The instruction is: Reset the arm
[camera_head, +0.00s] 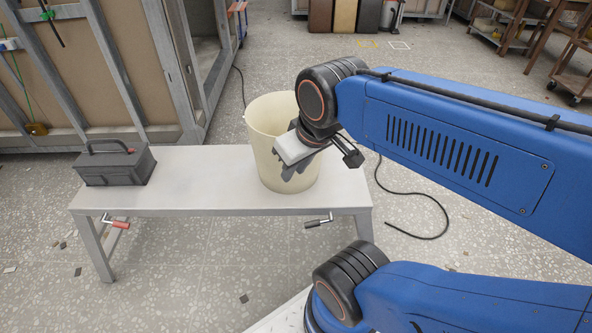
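My arm reaches in from the right side of the head view. My gripper (297,165) is at its end, pointing down in front of a cream bucket (264,125) on a white bench. The gripper covers part of the bucket's right side. Whether it touches the bucket, I cannot tell. I see no object clearly held.
The white bench (200,183) also bears a dark toolbox (115,166) at its left end. A metal-framed pod wall (120,60) stands behind at left. A black cable (418,236) lies on the floor right of the bench. Wooden shelves (560,60) stand far right.

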